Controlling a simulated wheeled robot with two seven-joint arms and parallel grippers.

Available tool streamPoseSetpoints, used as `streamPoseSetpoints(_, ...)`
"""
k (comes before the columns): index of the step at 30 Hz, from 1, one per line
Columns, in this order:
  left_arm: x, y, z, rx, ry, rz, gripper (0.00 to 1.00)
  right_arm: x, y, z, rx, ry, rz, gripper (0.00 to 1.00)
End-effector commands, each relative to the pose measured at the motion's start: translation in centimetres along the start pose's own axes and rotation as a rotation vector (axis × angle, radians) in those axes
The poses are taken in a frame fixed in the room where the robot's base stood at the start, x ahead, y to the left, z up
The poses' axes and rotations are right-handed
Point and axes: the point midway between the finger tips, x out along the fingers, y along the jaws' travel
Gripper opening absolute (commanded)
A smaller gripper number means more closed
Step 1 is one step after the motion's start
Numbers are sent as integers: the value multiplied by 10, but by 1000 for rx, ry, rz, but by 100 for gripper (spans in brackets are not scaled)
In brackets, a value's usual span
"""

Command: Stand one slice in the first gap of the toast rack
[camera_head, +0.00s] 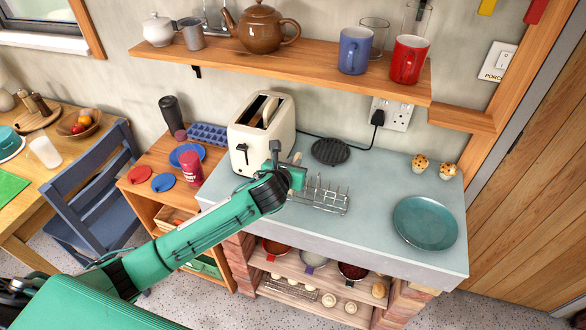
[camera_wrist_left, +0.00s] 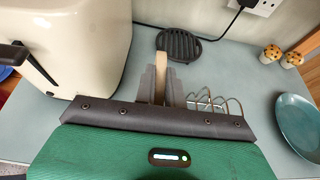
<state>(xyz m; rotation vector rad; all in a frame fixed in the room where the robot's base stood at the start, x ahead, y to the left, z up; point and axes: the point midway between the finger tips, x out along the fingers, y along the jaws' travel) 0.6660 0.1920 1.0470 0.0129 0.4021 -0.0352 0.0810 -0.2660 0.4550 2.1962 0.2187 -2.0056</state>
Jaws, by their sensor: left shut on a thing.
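My left gripper (camera_head: 296,174) is shut on a thin, pale tan slice (camera_wrist_left: 161,72). In the left wrist view the slice shows edge-on, upright between the two grey fingers. The wire toast rack (camera_head: 326,197) stands on the grey-blue worktop, just right of my gripper. In the left wrist view the rack (camera_wrist_left: 226,104) is partly hidden behind my gripper, and its first gap cannot be made out. The slice appears to be beside or above the rack's left end; whether they touch cannot be told. My right gripper is not in view.
A cream toaster (camera_head: 258,140) stands left of the rack, close to my gripper. A round black trivet (camera_head: 330,151) lies behind the rack. A teal plate (camera_head: 425,223) and two muffins (camera_head: 420,163) are at the right. A shelf (camera_head: 290,65) with mugs overhangs the back.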

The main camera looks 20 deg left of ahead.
Motion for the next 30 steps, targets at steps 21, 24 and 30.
streamPoseSetpoints(21, 12, 0, -27, 0, 0, 0, 33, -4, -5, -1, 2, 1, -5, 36)
streamPoseSetpoints(24, 12, 0, -26, 0, 0, 0, 33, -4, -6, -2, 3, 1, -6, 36)
streamPoseSetpoints(30, 11, 0, -25, -1, 0, 0, 33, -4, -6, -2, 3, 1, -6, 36)
